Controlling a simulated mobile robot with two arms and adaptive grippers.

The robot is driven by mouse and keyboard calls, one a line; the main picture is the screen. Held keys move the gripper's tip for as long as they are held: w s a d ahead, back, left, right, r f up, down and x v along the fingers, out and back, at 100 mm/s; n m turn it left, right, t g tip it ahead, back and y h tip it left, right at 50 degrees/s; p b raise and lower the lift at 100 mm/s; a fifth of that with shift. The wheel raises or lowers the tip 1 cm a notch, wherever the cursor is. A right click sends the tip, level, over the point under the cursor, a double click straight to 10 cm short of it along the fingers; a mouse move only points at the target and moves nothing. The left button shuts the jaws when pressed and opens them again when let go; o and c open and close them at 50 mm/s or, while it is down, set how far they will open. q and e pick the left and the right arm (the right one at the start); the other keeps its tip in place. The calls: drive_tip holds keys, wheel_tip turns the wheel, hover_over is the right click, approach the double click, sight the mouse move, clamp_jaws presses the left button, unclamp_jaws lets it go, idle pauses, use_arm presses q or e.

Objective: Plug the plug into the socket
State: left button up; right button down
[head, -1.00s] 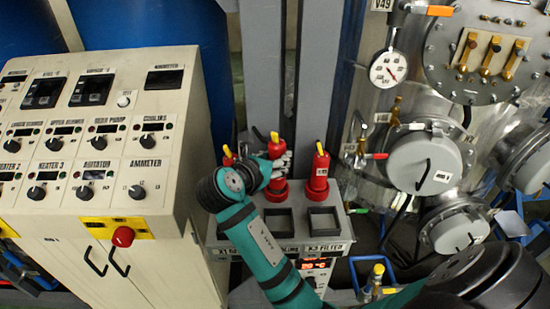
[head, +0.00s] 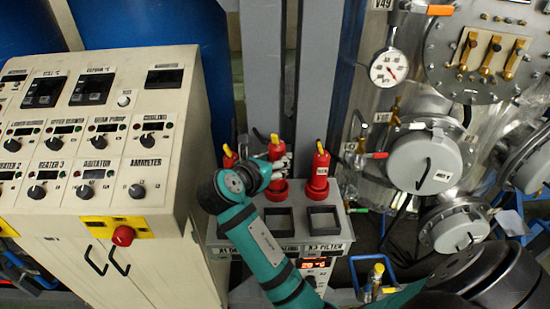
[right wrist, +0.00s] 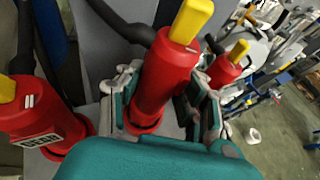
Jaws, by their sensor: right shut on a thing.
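Three red plugs with yellow tops stand in a row at the back of a grey socket box (head: 342,233). My right gripper (head: 279,166) is shut around the middle plug (head: 275,147), which is upright. In the right wrist view the fingers of my right gripper (right wrist: 165,105) clasp both sides of this plug (right wrist: 163,80). Its lower end is close to the red base ring; I cannot tell whether it is seated. The right plug (head: 319,172) and left plug (head: 228,157) stand free on either side. My left gripper is not in view.
Dark square openings (head: 323,217) lie in front of the plugs, one partly behind my arm. A cream control cabinet (head: 160,210) with knobs stands at left. A steel vessel with a gauge (head: 389,69) and round flanges is at right. Grey posts rise behind.

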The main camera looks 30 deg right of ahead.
sight(274, 139)
drive_tip(key=shift+f, duration=1.65)
drive_tip(key=c, duration=0.7)
unclamp_jaws()
drive_tip(key=shift+c, duration=0.2)
wheel_tip(274, 139, up, 10)
drive_tip(key=shift+r, duration=0.1)
